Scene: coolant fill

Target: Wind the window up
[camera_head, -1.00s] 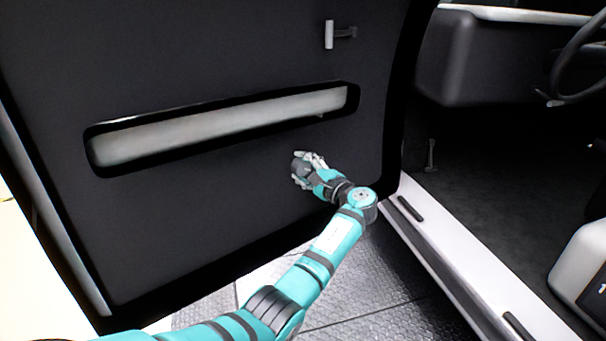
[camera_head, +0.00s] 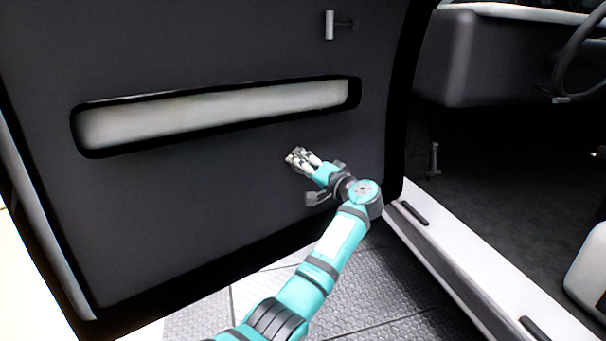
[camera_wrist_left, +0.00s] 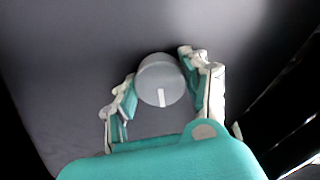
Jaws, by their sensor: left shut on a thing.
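The dark door panel (camera_head: 200,210) stands open on the left in the head view. My left gripper (camera_head: 303,160) is at the lower right part of this panel, below the pale recess. In the left wrist view, a round grey knob (camera_wrist_left: 160,80) with a white mark lies between the two fingers of my left gripper (camera_wrist_left: 160,88), which is shut on it. A grey block (camera_head: 318,198) shows below my left wrist in the head view; my arm partly covers its link to the knob. The window glass is not in view. My right gripper is not in view.
A long pale recess (camera_head: 220,115) crosses the door. A small grey door handle (camera_head: 330,25) sits above it. The door sill (camera_head: 455,265) and the cab floor are at the right, with a steering wheel (camera_head: 580,60) beyond. Textured floor tiles (camera_head: 300,305) lie below.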

